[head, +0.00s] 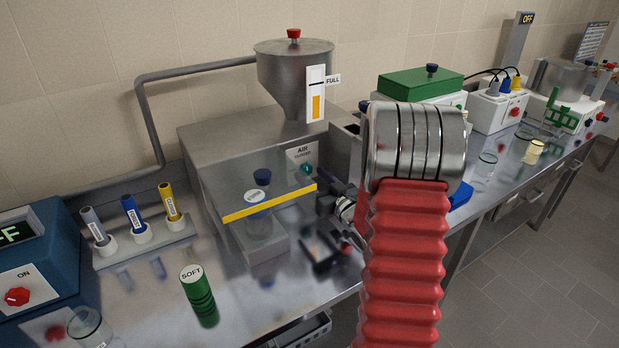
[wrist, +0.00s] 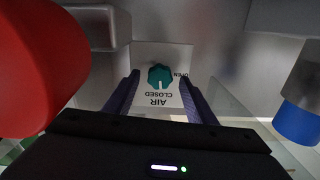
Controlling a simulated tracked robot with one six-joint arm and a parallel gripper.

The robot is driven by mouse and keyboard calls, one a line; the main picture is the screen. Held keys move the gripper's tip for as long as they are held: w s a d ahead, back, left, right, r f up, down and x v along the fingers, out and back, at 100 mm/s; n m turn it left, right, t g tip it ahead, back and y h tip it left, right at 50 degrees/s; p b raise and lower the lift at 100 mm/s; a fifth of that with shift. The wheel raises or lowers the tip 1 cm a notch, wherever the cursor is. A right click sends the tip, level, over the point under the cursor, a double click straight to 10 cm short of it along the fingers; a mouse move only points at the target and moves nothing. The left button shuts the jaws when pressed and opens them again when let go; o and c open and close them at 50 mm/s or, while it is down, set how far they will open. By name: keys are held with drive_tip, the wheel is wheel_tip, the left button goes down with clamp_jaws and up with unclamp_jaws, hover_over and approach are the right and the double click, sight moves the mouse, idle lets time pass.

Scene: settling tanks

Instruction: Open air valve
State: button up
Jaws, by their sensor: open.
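The air valve is a teal knob (wrist: 160,76) on a pale plate (wrist: 143,56) marked AIR, CLOSED and OPEN, upside down in the wrist view. Its white mark points at CLOSED. In the head view the knob (head: 307,168) sits on the front of the grey metal machine. My gripper (wrist: 160,88) is open, with one dark finger on each side of the knob in the picture. I cannot tell whether the fingers touch it. In the head view my gripper (head: 333,203) is partly hidden behind my arm, to the lower right of the knob.
In the wrist view a red rounded thing (wrist: 40,65) is close at left and a blue cylinder (wrist: 297,122) at right. A green SOFT cylinder (head: 199,295) stands in front.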

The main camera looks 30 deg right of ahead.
drive_tip(key=shift+w, duration=0.35)
drive_tip(key=shift+c, duration=0.2)
